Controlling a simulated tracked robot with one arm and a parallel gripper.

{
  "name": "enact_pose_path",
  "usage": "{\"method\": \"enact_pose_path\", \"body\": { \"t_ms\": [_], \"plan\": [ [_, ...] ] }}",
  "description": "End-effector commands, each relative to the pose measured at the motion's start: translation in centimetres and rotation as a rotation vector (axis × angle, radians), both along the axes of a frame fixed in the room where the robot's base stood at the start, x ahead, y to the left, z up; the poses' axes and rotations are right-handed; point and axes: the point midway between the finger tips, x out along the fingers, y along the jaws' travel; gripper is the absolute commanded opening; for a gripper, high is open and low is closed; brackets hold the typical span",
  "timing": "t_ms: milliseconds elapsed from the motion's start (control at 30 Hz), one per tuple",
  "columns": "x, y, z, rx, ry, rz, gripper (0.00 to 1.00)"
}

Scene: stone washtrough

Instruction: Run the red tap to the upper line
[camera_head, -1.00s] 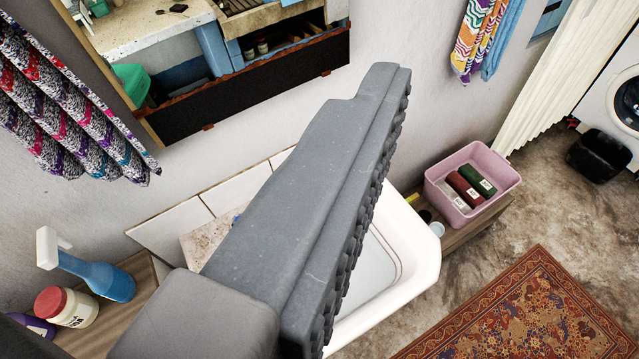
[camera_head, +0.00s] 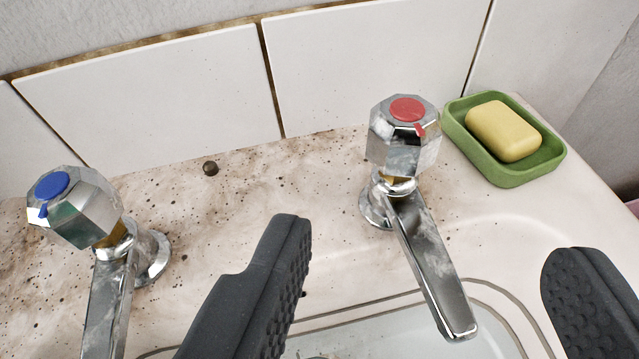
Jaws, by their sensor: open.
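The red tap (camera_head: 404,135) stands right of centre, a chrome faceted knob with a red cap. A short red pointer on the cap points toward the front, slightly right. Its chrome spout (camera_head: 432,265) reaches down over the white basin (camera_head: 520,248); no stream shows at its end. Thin dark lines (camera_head: 485,287) run around the inside of the basin. I cannot tell whether there is water in it. My gripper (camera_head: 430,245) is open and empty. Its left finger is left of the red tap, its right finger right of the spout, neither visibly touching it.
The blue tap (camera_head: 78,205) stands at the left, its spout cut off by the frame. A green soap dish (camera_head: 515,176) with yellow soap (camera_head: 503,131) sits close right of the red knob. White tiles (camera_head: 375,62) rise behind.

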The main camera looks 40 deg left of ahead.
Motion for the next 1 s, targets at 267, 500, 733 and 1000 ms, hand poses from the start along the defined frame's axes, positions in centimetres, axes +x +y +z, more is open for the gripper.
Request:
{"method": "enact_pose_path", "body": {
  "t_ms": [267, 500, 733, 1000],
  "plan": [
    [1.5, 1.3, -1.4, 0.003, 0.001, 0.011, 0.62],
    [4.1, 2.7, -2.4, 0.003, -0.002, 0.009, 0.62],
    [6.1, 3.7, -3.3, 0.001, 0.000, 0.007, 0.62],
    [8.3, 4.7, -4.5, 0.000, 0.001, 0.003, 0.62]
  ]
}}
